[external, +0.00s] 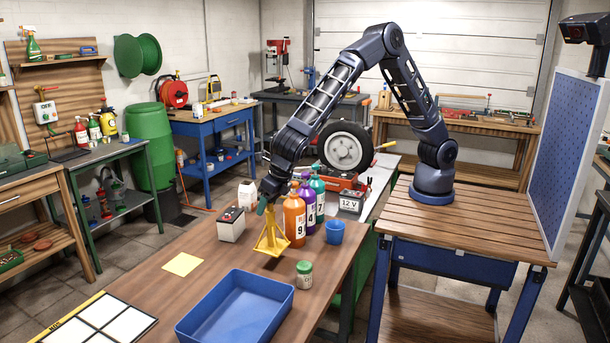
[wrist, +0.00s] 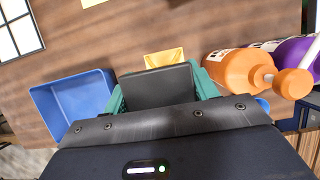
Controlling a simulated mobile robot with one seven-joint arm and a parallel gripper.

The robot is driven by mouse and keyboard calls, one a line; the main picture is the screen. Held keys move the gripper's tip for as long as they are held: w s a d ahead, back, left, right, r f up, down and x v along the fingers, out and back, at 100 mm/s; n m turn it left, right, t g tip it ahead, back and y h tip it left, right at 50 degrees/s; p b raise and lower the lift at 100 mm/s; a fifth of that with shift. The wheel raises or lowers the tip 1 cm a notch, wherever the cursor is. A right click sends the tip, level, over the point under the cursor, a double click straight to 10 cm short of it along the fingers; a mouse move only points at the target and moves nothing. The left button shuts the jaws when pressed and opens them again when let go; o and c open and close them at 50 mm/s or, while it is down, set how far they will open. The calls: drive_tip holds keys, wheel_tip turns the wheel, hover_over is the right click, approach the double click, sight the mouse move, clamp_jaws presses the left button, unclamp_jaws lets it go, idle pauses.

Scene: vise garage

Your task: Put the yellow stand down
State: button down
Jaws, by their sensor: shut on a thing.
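The yellow stand (external: 271,243) is at the middle of the wooden table in the external view, with its wide base low over or on the tabletop; I cannot tell whether it touches. My gripper (external: 265,206) points down and is shut on the top of the stand. In the wrist view my gripper (wrist: 165,90) shows teal fingers, and part of the yellow stand (wrist: 165,58) shows beyond them. The rest of the stand is hidden behind the gripper.
An orange bottle (external: 294,218) stands close right of the stand, beside purple and green bottles. A white battery (external: 231,225) is close left. A blue tray (external: 238,310), green-lidded jar (external: 304,274) and blue cup (external: 335,232) are nearby. A flat yellow square (external: 183,264) lies on clear table to the left.

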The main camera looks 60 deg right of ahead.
sight(269, 218)
drive_tip(key=shift+f, duration=2.8)
drive_tip(key=shift+c, duration=2.2)
unclamp_jaws()
drive_tip(key=v, duration=1.2)
